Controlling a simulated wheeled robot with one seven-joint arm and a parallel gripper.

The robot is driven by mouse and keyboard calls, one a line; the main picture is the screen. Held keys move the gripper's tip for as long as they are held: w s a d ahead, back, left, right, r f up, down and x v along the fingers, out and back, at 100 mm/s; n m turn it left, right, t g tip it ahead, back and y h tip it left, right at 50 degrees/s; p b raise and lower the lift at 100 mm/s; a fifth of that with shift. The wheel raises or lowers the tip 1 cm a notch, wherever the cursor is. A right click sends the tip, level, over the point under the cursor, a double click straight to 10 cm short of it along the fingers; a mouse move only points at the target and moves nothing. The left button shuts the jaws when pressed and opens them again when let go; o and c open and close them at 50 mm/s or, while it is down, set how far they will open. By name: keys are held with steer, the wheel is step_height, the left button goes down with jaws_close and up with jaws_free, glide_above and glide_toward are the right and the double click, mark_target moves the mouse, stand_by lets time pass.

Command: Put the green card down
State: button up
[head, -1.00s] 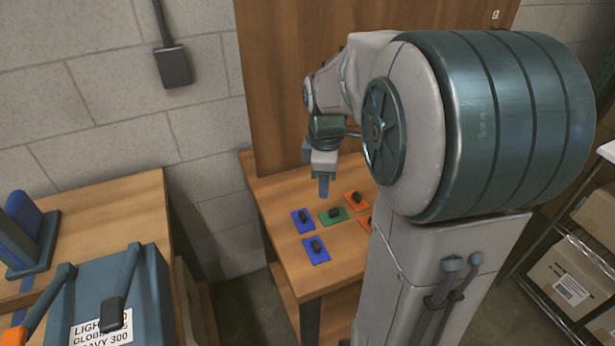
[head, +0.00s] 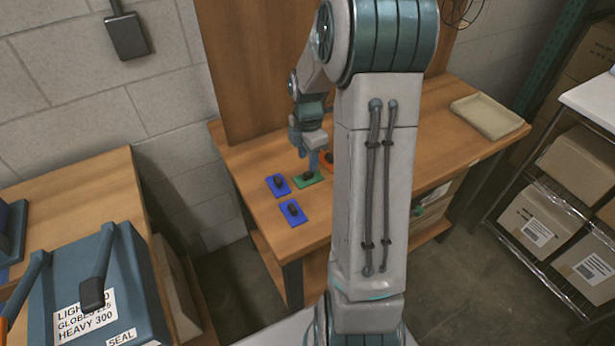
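The green card (head: 301,183) lies on the wooden table, or very close above it, with a dark knob on top. Its right end is near my arm. My gripper (head: 313,168) points down at the green card, its tip at or just behind the knob. The fingers are small and seen from the side, so I cannot tell whether they are open or shut, or touch the knob.
Two blue cards with dark knobs, one (head: 283,189) beside the green card and one (head: 299,219) nearer, lie to the left. An orange piece (head: 327,158) is partly hidden behind my arm. A beige tray (head: 487,115) sits at the table's right end.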

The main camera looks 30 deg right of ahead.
mark_target(308, 172)
steer(key=shift+w+f+p, duration=0.1)
steer(key=shift+f+p, duration=0.2)
steer(key=shift+f, duration=2.45)
steer(key=shift+d, duration=0.1)
jaws_close()
